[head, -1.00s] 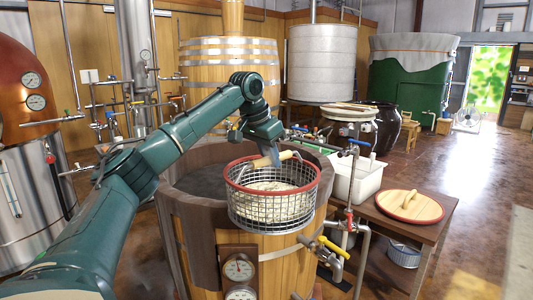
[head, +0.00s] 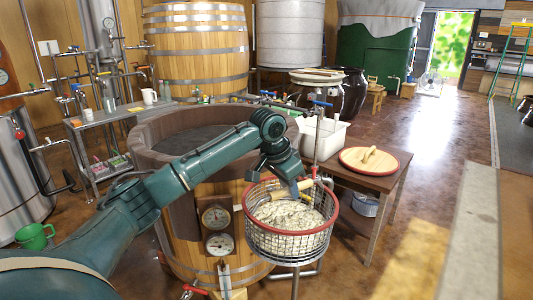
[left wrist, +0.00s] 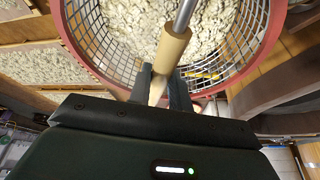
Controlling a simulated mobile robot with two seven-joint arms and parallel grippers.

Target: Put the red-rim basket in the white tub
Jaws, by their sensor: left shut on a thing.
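The red-rim basket (head: 290,246) is a wire mesh basket full of pale, lumpy grain, hanging roughly level in front of the wooden vat's right side. My left gripper (head: 288,190) is shut on its wooden handle. In the left wrist view the fingers (left wrist: 160,88) close around the handle (left wrist: 172,48), with the basket's red rim (left wrist: 82,52) beyond. My right gripper is not in view.
The large wooden vat (head: 150,135) with gauges stands left of the basket. A thin pipe with a blue valve (head: 321,103) rises between basket and tub. A low table (head: 374,178) with a round red-edged lid (head: 352,160) stands to the right. The floor at right is open.

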